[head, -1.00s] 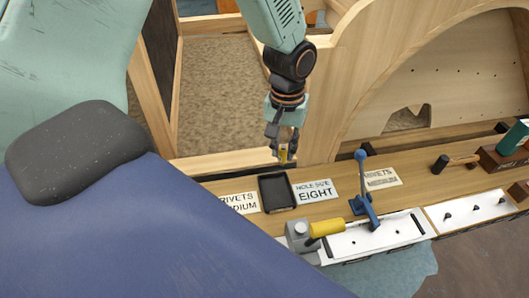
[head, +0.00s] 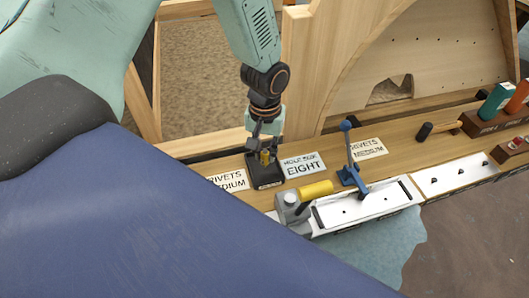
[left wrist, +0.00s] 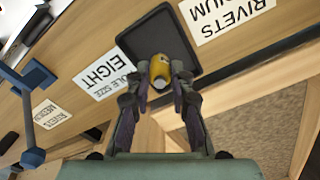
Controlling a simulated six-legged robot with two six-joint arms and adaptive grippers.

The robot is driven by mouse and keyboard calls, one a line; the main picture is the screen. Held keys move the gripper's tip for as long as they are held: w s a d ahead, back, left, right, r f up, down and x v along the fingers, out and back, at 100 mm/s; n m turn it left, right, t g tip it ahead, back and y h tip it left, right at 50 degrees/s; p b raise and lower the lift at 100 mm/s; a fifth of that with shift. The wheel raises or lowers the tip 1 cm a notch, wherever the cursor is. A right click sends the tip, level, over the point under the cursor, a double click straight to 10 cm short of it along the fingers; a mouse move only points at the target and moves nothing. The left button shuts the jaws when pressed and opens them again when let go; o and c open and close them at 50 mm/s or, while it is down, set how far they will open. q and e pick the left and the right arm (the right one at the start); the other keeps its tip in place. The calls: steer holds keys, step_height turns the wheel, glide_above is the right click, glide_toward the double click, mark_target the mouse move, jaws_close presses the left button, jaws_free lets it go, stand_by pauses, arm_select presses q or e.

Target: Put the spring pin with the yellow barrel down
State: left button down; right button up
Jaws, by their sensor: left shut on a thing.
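My left gripper (head: 266,146) is shut on the small spring pin with the yellow barrel (head: 265,157). In the left wrist view the yellow barrel (left wrist: 160,70) shows between the two fingers (left wrist: 158,98). The pin is over the black tray (left wrist: 150,30), near its edge on the gripper's side; I cannot tell whether it touches the tray floor. In the head view the tray (head: 268,178) lies on the wooden bench, below the gripper. My right gripper is not in view.
Beside the tray lie the "Hole size eight" card (head: 303,165) and the "Rivets medium" card (head: 229,181). A blue lever tool (head: 350,160) and a yellow-handled tool (head: 314,190) stand in front. A wooden arched frame (head: 400,45) rises behind the bench.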

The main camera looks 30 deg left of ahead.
arm_select(q)
steer(key=shift+a+f, duration=0.2)
steer(key=shift+f, duration=0.4)
steer(key=shift+w+a+f, duration=0.1)
steer(key=shift+w+a, duration=0.1)
steer(key=shift+s+d, duration=0.2)
steer(key=shift+d, duration=0.1)
steer(key=c, duration=1.6)
jaws_free()
steer(key=o, duration=0.4)
steer(key=shift+w+a+f, duration=0.15)
steer(key=shift+a+f, duration=0.05)
steer(key=shift+a, duration=0.05)
steer(key=shift+d, duration=0.1)
steer(key=shift+d+r, duration=0.1)
steer(key=shift+r, duration=0.1)
